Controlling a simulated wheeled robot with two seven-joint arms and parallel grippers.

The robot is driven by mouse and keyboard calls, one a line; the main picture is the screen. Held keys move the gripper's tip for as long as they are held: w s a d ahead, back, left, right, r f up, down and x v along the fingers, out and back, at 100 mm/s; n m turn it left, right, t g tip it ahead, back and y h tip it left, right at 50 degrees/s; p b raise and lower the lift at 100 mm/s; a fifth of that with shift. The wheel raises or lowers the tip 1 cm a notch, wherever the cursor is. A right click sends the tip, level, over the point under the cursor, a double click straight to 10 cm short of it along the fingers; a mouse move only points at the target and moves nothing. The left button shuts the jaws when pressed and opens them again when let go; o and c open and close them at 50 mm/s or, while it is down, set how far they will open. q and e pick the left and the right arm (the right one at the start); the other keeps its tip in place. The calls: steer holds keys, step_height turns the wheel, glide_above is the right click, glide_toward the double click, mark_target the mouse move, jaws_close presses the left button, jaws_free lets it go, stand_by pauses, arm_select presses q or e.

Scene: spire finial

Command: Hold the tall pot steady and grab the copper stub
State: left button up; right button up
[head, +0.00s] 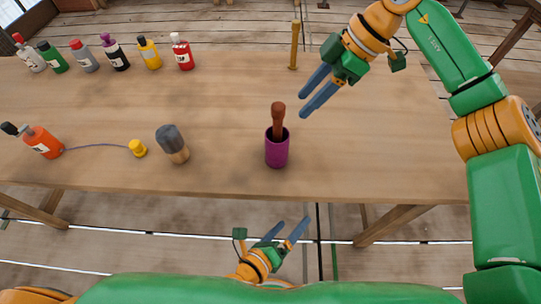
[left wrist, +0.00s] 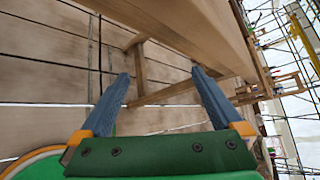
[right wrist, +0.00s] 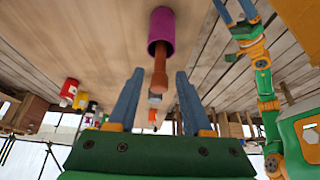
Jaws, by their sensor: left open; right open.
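The tall pot (head: 277,151) is a purple cup standing upright near the table's front edge. The copper stub (head: 278,114) is a red-brown stick standing in it, its upper part sticking out; its lower end is hidden. My right gripper (head: 302,101) is open and empty, above the table to the right of the stub and a little farther back. In the right wrist view the stub (right wrist: 159,72) appears between the open fingers, with the pot (right wrist: 161,28) beyond; I see no contact. My left gripper (head: 292,222) is open and empty, in front of the table edge, apart from the pot.
On the wooden table (head: 225,120), a brass-coloured post (head: 294,45) stands behind the pot. A grey-capped jar (head: 173,144), a yellow cap (head: 138,148) and an orange bottle (head: 41,140) are to the left. Several bottles line the back left. Table right of the pot is clear.

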mark_target(272, 155)
arm_select(q)
steer(key=d+r+m+t+h, duration=0.2)
steer(key=d+r+m+h, duration=0.25)
steer(key=r+m, duration=0.7)
steer(key=w+a+r+n+t+y, duration=0.1)
steer(key=w+a, duration=0.2)
steer(key=w+a+r+n+t+y, duration=0.1)
steer(key=w+a+t+y, duration=0.1)
steer(key=w, duration=0.1)
steer(key=w+a+r+n+t+y, duration=0.1)
steer(key=w+a+n+y, duration=0.1)
steer(key=w+a, duration=0.1)
steer(key=shift+w+a+r+t+y, duration=0.1)
steer(key=shift+w+a+t+y, duration=0.15)
steer(key=shift+a+t, duration=0.1)
steer(key=w+f, duration=0.1)
steer(key=w+a+f, duration=0.1)
steer(key=shift+w+y, duration=0.3)
steer(key=shift+w, duration=0.1)
steer(key=x, duration=0.6)
steer(key=shift+w+d+f, duration=0.15)
steer(key=shift+w+f, duration=0.15)
steer(key=shift+w, duration=0.1)
steer(key=shift+s, duration=0.1)
steer(key=shift+c, duration=1.3)
steer(key=c, duration=1.2)
